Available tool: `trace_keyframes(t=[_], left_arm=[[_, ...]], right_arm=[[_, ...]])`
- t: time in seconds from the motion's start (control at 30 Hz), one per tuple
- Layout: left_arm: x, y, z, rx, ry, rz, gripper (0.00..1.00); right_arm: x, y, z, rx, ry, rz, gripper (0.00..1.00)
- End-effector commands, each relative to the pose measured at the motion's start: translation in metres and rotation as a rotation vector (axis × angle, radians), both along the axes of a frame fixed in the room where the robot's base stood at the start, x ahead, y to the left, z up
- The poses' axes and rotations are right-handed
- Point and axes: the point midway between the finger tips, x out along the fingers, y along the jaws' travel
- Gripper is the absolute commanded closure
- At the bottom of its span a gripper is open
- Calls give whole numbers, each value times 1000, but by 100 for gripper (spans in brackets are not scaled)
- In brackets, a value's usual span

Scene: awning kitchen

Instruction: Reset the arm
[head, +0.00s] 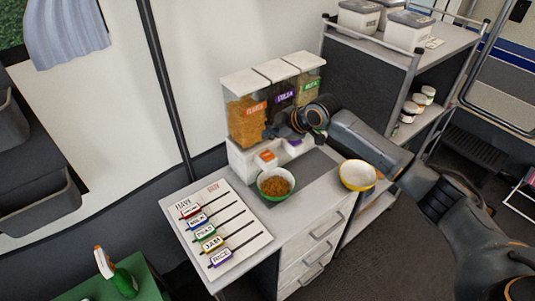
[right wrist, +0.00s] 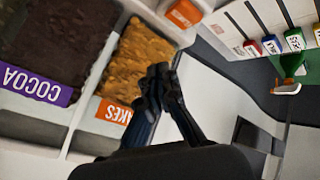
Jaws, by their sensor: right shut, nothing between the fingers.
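My right arm (head: 372,145) reaches in from the right, over the counter. Its gripper (head: 270,132) is in front of the cereal dispenser (head: 246,117), near the flakes and cocoa sections. In the right wrist view the gripper (right wrist: 160,73) has its fingers together with nothing held, in front of the flakes window (right wrist: 142,52). I cannot tell whether it touches the dispenser. The left gripper is in neither view.
A green bowl (head: 262,190) of flakes stands below the dispenser. An empty-looking yellow bowl (head: 357,175) is at the counter's right edge, below my arm. A label board (head: 244,230) lies left. A shelf cart (head: 398,62) with tubs stands behind right.

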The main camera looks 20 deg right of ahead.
Motion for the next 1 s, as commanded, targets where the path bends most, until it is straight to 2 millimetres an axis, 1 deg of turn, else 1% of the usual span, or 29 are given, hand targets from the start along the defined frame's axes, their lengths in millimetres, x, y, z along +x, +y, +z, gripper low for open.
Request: trace_keyframes(t=[0.27, 0.37, 0.43, 0.47, 0.5, 0.57, 0.6, 0.67, 0.7, 0.73, 0.77, 0.8, 0.87, 0.9, 1.0], left_arm=[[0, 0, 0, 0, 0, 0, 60], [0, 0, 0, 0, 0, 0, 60], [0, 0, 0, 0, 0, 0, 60], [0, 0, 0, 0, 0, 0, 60], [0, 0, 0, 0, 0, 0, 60], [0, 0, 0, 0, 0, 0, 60], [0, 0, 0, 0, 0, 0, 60], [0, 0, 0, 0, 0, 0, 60], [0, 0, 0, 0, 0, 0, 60], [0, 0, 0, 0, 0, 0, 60], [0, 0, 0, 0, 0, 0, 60], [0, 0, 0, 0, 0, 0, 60], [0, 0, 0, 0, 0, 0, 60], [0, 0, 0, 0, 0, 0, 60], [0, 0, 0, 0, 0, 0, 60]], right_arm=[[-1, 1, -1, 0, 1, 1, 100], [-9, 9, -11, 6, 19, 6, 100], [-26, 25, -27, 18, 51, 11, 100], [-35, 33, -36, 24, 67, 12, 100], [-51, 45, -49, 34, 94, 10, 100], [-78, 62, -67, 55, 137, 0, 100], [-97, 73, -79, 69, 166, -15, 100], [-124, 85, -93, 93, 208, -46, 100], [-143, 91, -101, 108, 233, -73, 100], [-156, 95, -106, 120, 254, -97, 100], [-170, 98, -111, 131, 272, -124, 100], [-187, 99, -117, 147, 299, -163, 100], [-213, 99, -124, 169, 338, -233, 100], [-231, 97, -127, 183, 362, -286, 100], [-271, 85, -134, 211, 422, -430, 100]])
